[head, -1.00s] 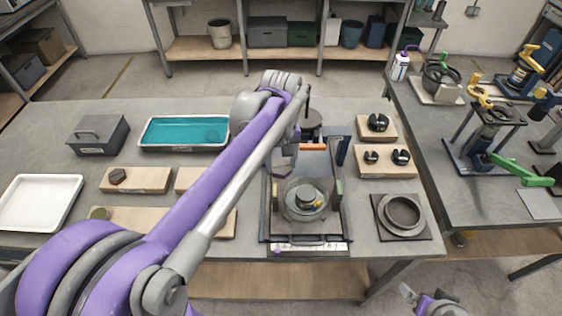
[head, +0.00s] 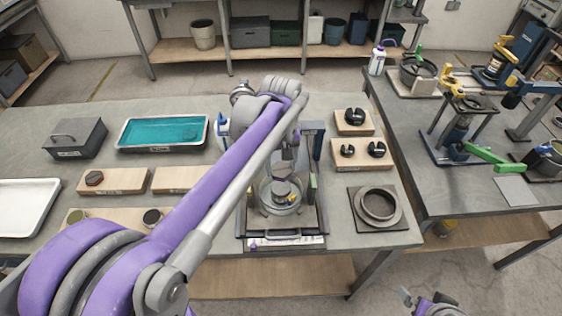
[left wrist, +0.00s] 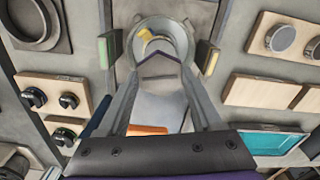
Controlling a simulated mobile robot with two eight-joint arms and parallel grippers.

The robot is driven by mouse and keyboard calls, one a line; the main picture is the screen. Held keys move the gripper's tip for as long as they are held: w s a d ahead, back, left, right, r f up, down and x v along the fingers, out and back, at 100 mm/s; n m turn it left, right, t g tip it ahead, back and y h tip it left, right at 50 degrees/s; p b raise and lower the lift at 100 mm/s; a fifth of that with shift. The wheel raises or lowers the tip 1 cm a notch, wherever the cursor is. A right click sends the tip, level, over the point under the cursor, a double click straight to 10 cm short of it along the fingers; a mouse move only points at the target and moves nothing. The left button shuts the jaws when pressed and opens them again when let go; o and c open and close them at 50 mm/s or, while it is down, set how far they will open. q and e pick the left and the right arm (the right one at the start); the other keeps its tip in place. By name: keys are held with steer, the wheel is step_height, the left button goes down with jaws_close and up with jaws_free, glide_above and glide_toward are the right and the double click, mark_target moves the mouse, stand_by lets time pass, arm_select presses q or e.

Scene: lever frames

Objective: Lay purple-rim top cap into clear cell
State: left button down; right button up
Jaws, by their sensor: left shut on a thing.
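The clear cell (head: 281,203) is a see-through round vessel standing in a dark frame on the table. A grey round part and a small yellow piece show inside it. In the left wrist view the cell (left wrist: 181,40) lies just beyond my fingertips. My left gripper (head: 286,163) is above the cell. In the left wrist view its two fingers (left wrist: 163,82) are shut on a pale grey piece with a dark purple edge, which looks like the purple-rim top cap (left wrist: 160,56). In the head view the cap is hard to make out. My right gripper (head: 430,300) shows partly at the bottom right.
Wooden blocks with black knobs (head: 354,117) stand right of the frame, with a grey ring on a dark plate (head: 376,204). A teal tray (head: 162,132), a grey box (head: 75,138) and a white tray (head: 28,205) are to the left. A second bench (head: 450,190) adjoins right.

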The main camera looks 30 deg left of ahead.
mark_target(281, 187)
arm_select(q)
steer(key=shift+f+b, duration=1.45)
steer(key=shift+f, duration=1.6)
arm_select(e)
steer(key=shift+s+f, duration=0.3)
steer(key=shift+f, duration=0.45)
steer(key=shift+s+f, duration=0.35)
steer(key=shift+f, duration=0.45)
steer(key=shift+s+f, duration=0.3)
steer(key=shift+f, duration=0.45)
arm_select(q)
steer(key=shift+f, duration=0.2)
arm_select(e)
steer(key=shift+f, duration=0.1)
arm_select(q)
jaws_free()
step_height(281, 187, up, 11)
steer(key=shift+f, duration=0.1)
arm_select(e)
steer(key=shift+w+r, duration=0.15)
steer(key=shift+r, duration=0.35)
